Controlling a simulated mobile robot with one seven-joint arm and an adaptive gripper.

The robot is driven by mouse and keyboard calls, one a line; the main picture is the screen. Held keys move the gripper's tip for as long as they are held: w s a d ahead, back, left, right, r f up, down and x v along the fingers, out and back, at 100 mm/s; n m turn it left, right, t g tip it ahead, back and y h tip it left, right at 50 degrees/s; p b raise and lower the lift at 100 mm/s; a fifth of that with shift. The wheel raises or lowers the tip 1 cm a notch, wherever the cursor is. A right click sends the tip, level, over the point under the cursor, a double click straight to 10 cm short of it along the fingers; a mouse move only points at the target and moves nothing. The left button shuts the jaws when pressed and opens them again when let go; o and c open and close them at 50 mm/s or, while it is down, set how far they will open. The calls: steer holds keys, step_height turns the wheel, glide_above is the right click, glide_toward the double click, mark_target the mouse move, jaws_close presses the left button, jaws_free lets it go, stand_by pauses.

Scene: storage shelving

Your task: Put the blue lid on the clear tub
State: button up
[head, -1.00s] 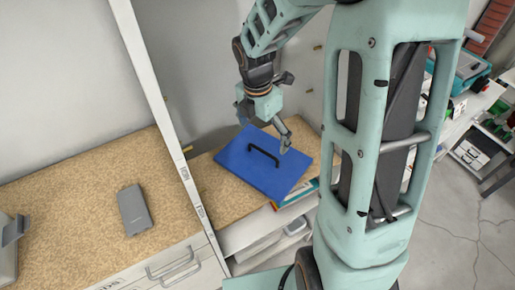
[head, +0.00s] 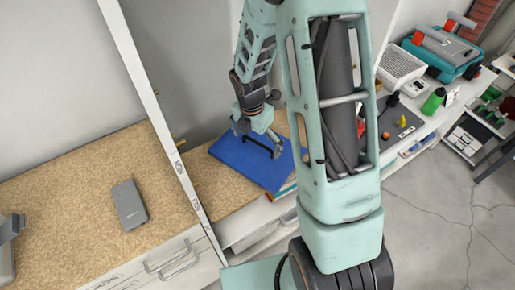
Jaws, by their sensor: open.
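The blue lid (head: 232,154) is a flat square panel with a black bar handle (head: 257,142) on top. It lies on the cork-topped shelf behind the upright post. My gripper (head: 258,138) is open above the lid, pointing down, close to the handle. I cannot tell whether its fingers touch the handle. My arm hides the lid's right part. I cannot make out the clear tub with certainty in this view.
A white post (head: 165,130) stands left of the lid, and a grey box (head: 129,204) lies on the cork counter (head: 70,195) beyond it. Thin coloured items (head: 286,187) show at the lid's front right edge. A side bench holds a teal toolbox (head: 440,58) and a green bottle (head: 433,101).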

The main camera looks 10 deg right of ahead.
steer(key=shift+f, duration=0.35)
steer(key=c, duration=1.1)
